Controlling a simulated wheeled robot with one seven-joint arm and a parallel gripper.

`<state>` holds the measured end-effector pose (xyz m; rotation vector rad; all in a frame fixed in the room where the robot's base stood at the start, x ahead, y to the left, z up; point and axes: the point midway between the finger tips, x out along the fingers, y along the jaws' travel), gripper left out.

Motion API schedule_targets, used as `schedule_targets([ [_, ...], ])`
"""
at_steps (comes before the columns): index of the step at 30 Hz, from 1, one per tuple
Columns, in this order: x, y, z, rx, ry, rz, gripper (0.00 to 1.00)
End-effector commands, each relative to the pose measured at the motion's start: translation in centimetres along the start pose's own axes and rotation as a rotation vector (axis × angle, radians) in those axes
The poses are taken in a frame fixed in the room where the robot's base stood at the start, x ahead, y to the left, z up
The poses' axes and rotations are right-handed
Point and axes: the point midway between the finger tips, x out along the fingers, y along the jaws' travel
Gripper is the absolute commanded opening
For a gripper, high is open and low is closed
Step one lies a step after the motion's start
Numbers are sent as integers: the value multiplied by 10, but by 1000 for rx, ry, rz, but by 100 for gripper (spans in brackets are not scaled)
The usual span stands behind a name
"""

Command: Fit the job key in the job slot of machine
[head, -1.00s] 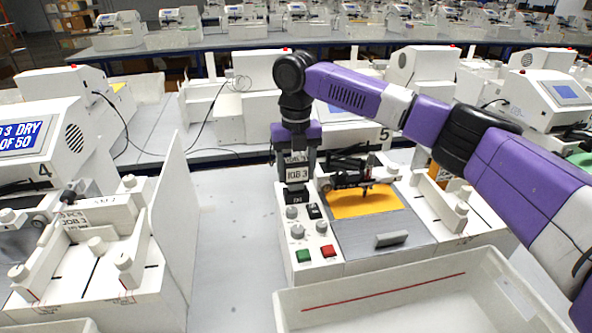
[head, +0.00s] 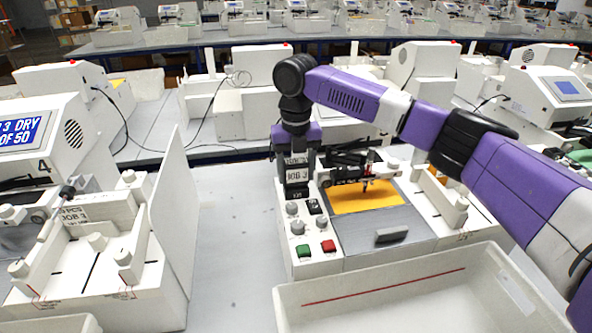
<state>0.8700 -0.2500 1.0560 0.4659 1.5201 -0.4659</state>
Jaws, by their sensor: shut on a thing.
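The job key (head: 297,172) is a dark block with a white label that reads JOB 3. My gripper (head: 298,158) points down and is shut on it, above the back end of the white control panel (head: 312,262) of the middle machine. The key stands upright, right over the dark job slot area (head: 297,193). The key's lower end and the slot mouth blend together, so I cannot tell whether the key is inside or just above. My fingers are small and partly hidden by the wrist.
The panel has knobs, a green button (head: 304,251) and a red button (head: 328,246). The plotter bed with an orange sheet (head: 372,198) lies to its right. A white bin (head: 392,292) stands in front. Another machine (head: 112,262) with an upright side plate is at left.

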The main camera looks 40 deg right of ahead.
Motion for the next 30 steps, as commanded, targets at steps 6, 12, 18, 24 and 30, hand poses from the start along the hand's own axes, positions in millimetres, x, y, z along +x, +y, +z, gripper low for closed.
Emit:
schedule_targets([
  [6,6,0,0,0,0,0,18],
  [12,10,0,0,0,1,1,18],
  [18,13,0,0,0,0,1,62],
  [24,13,0,0,0,0,0,83],
  [30,13,0,0,0,0,0,83],
])
